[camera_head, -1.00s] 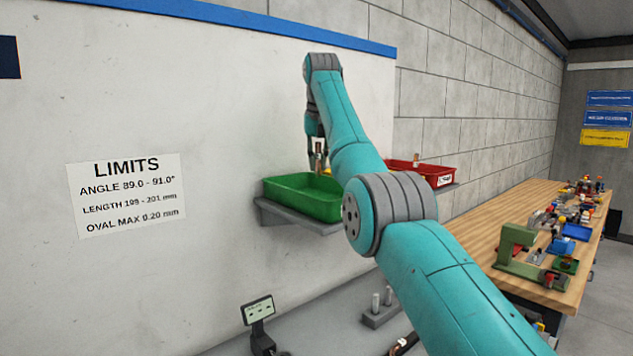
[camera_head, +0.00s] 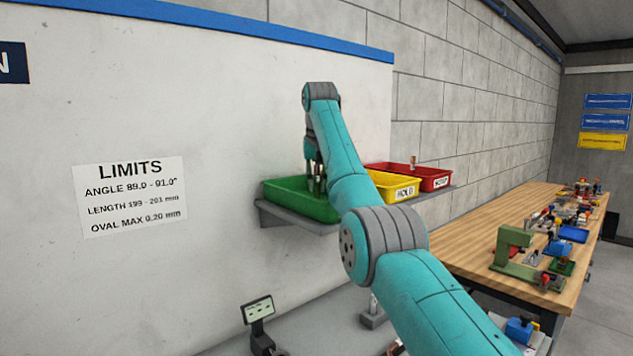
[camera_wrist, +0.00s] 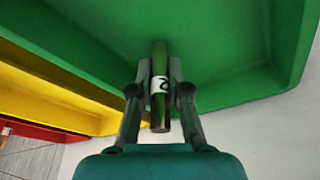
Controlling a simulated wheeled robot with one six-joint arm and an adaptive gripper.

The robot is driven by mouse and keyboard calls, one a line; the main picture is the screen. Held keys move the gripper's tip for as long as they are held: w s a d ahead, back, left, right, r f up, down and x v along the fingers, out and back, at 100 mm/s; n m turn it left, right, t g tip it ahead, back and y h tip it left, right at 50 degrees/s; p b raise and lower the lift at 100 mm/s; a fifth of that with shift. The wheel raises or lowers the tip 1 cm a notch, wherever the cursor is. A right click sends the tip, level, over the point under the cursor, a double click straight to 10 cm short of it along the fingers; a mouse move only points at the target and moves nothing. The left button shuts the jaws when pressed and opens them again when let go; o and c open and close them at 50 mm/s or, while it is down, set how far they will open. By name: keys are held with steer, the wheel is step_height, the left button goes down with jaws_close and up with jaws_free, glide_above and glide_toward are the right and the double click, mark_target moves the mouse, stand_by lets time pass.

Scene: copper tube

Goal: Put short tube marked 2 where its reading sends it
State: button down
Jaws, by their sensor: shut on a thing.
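The short tube marked 2 (camera_wrist: 160,105) is between the fingers of my gripper (camera_wrist: 160,90) in the wrist view. It is a copper-brown tube with a white band, and the 2 on it shows upside down. My gripper, also in the head view (camera_head: 316,180), is shut on the tube, over and partly inside the green bin (camera_head: 290,202). The green bin's floor and walls fill much of the wrist view (camera_wrist: 240,40). Whether the tube touches the bin floor cannot be told. The limits sign (camera_head: 133,195) on the wall lists angle, length and oval limits.
A yellow bin (camera_head: 404,191) labelled HOLD and a red bin (camera_head: 440,183) stand right of the green one on the same shelf (camera_head: 300,222). A tube stands up in the red bin. A small display (camera_head: 258,310) is below. A cluttered wooden bench (camera_head: 480,240) is at right.

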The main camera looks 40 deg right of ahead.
steer(key=c, duration=1.2)
jaws_free()
steer(key=shift+f, duration=0.1)
steer(key=shift+o, duration=0.2)
steer(key=shift+r, duration=0.6)
steer(key=v, duration=1.1)
steer(key=shift+r, duration=0.35)
